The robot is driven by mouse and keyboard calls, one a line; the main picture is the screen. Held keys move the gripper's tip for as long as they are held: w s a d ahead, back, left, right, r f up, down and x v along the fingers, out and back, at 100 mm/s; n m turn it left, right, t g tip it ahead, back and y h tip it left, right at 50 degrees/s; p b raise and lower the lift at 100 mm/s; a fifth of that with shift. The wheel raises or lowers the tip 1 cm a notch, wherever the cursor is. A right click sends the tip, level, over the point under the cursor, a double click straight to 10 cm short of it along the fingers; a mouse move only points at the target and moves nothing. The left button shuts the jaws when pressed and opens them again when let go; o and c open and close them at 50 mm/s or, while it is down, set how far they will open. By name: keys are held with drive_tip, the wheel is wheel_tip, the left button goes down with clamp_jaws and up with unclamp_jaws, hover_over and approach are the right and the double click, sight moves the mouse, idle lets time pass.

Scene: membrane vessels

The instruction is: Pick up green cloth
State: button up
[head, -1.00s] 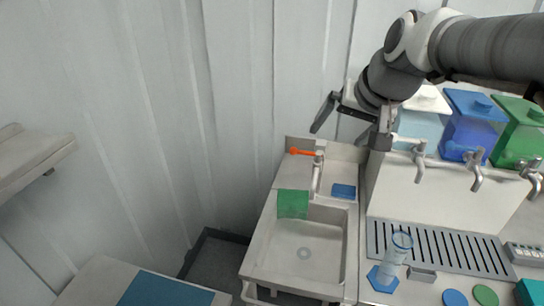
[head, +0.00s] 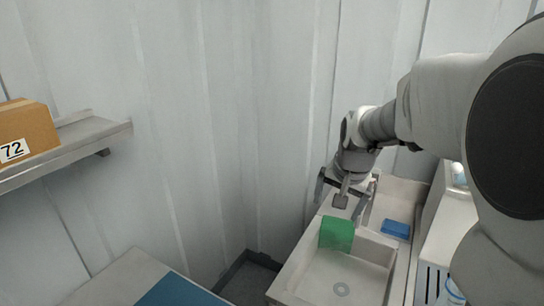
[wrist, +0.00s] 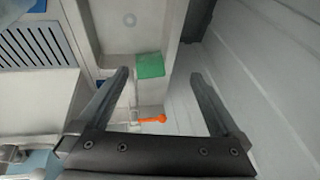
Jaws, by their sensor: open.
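The green cloth (head: 337,234) hangs over the back left edge of the sink basin (head: 341,289). In the wrist view the green cloth (wrist: 150,66) lies beyond the fingertips, near the middle between them. My gripper (head: 337,208) is above the back of the sink, close behind and above the cloth and apart from it. In the wrist view my gripper (wrist: 157,75) has its two fingers wide apart with nothing between them. The cloth is fully in view.
An orange-handled faucet (wrist: 150,118) stands behind the cloth, under my gripper. The corrugated wall (head: 200,120) is close behind. A shelf (head: 90,140) with a box (head: 27,132) is at left.

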drive_tip(key=w+d+f+m+h+b, duration=0.3)
drive_tip(key=w+d+f+b, duration=0.1)
drive_tip(key=w+f, duration=0.95)
drive_tip(key=h+b, duration=0.2)
drive_tip(key=h, duration=0.1)
approach(335, 227)
drive_tip(key=shift+t, duration=0.4)
drive_tip(key=b+x, duration=0.2)
drive_tip(key=x, duration=0.1)
drive_tip(key=b+x, duration=0.1)
drive_tip(key=x, duration=0.1)
drive_tip(key=shift+s+f, duration=0.2)
drive_tip(key=shift+w+d+f+b, duration=0.25)
drive_tip(key=shift+d+f+b, duration=0.2)
drive_tip(key=shift+b, duration=0.25)
drive_tip(key=shift+c, duration=0.2)
drive_tip(key=shift+s, duration=0.1)
clamp_jaws()
wheel_tip(335, 227, up, 12)
drive_tip(key=p, duration=0.4)
drive_tip(key=shift+p, duration=0.35)
